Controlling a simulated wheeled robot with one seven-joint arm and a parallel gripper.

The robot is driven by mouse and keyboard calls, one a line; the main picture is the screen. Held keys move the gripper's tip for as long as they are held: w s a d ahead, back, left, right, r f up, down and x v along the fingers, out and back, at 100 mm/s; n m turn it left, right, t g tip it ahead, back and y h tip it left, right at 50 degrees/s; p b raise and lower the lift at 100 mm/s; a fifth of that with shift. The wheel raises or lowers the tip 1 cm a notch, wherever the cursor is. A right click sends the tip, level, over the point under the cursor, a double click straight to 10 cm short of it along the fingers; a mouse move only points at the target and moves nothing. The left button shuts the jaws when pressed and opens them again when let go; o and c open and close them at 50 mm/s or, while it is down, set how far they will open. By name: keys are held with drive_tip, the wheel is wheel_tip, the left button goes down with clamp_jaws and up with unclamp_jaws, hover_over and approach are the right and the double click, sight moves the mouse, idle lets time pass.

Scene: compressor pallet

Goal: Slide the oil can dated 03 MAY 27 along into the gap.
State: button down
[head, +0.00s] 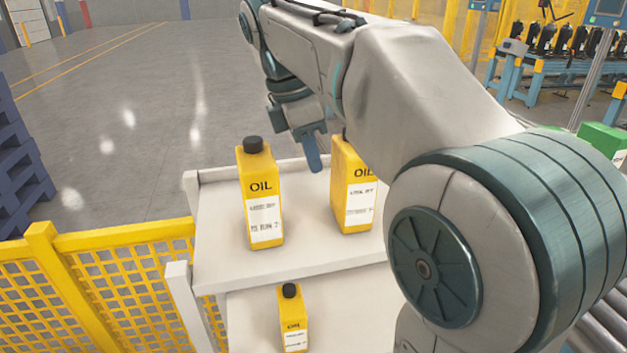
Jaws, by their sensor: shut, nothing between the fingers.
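A yellow oil can (260,180) with a black cap stands upright on the left of the white upper shelf (215,235). Its lower label line is too blurred to read surely. A second yellow oil can (355,190) stands upright to the right, its top and right side hidden by my arm; its date is not readable. A smaller-looking oil can (292,325) stands on the lower level, its label unreadable. My gripper (314,163) is shut and empty, pointing down between the two upper cans in the picture, apart from the left can. Whether it touches the right can is unclear.
Bare shelf lies between the two upper cans. A low rim (222,176) runs along the shelf's back. A yellow mesh fence (110,275) stands at left, and blue pallets (20,165) behind it. My arm hides the shelf's right part. Rollers (595,330) show at lower right.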

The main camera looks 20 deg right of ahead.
drive_tip(key=x, duration=0.9)
drive_tip(key=shift+s+f, duration=0.25)
drive_tip(key=shift+f, duration=0.15)
